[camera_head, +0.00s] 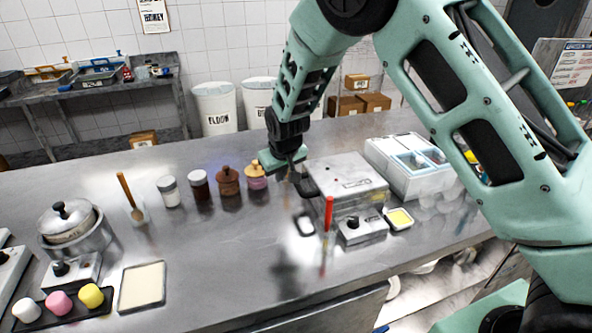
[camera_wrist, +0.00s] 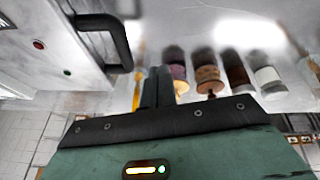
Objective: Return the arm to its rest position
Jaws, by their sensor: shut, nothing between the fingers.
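My gripper (camera_head: 294,176) hangs from my teal arm over the steel counter, just left of the grey box-shaped appliance (camera_head: 345,172). Its fingers point down and are together, with nothing held. In the wrist view the two dark fingers (camera_wrist: 157,85) stand side by side, with the appliance's black handle (camera_wrist: 105,38) to their left and the jars to their right. My arm arches high over the right half of the counter, bent at the elbow.
Several jars stand left of my gripper, the nearest a pink-and-tan one (camera_head: 257,178). A white divided container (camera_head: 400,180) is to the right. A pot (camera_head: 67,222) stands far left. The counter's front middle (camera_head: 230,265) is clear.

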